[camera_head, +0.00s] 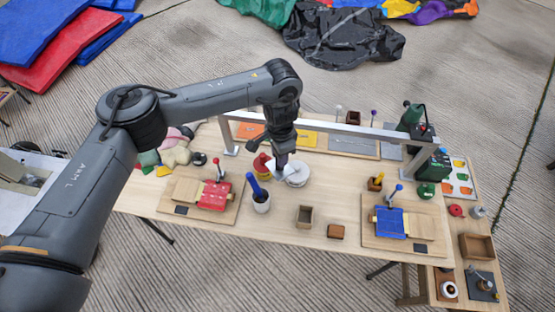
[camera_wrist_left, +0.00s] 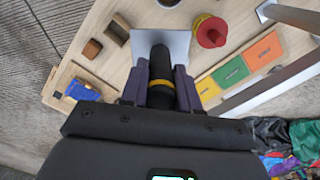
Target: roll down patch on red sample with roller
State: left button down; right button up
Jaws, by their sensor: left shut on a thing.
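The red sample (camera_head: 215,195) lies clamped on a wooden board at the left of the table, with a red-knobbed lever standing behind it. My left gripper (camera_head: 282,158) is to the right of and behind the red sample, above the table. In the left wrist view my left gripper (camera_wrist_left: 160,88) is shut on a black cylindrical tool (camera_wrist_left: 160,60) with a yellow band. A pale flat square (camera_wrist_left: 180,45) shows around the tool's far end; I cannot tell whether they touch. I cannot make out a roller or a patch for certain. My right gripper is not in view.
A blue sample (camera_head: 391,222) is clamped at the right. A metal rail (camera_head: 345,128) spans the back. The front middle edge is clear.

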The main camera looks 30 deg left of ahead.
pick_arm(q)
jog(key=w+a+r+m+p, duration=0.35)
jog(key=a+m+p, duration=0.35)
jog(key=a+m, duration=0.25)
jog(key=s+a+f+p, duration=0.3)
jog(key=s+a, duration=0.3)
jog(key=a, duration=0.2)
jog(key=s+a+f+p, duration=0.3)
jog(key=s+a+p, duration=0.1)
jog(key=s+a, duration=0.25)
jog(key=s+a+f+b, duration=0.3)
jog(key=s+f, duration=0.3)
jog(key=f, duration=0.1)
jog(key=shift+a+f+n, duration=0.15)
jog(key=shift+a+n, duration=0.2)
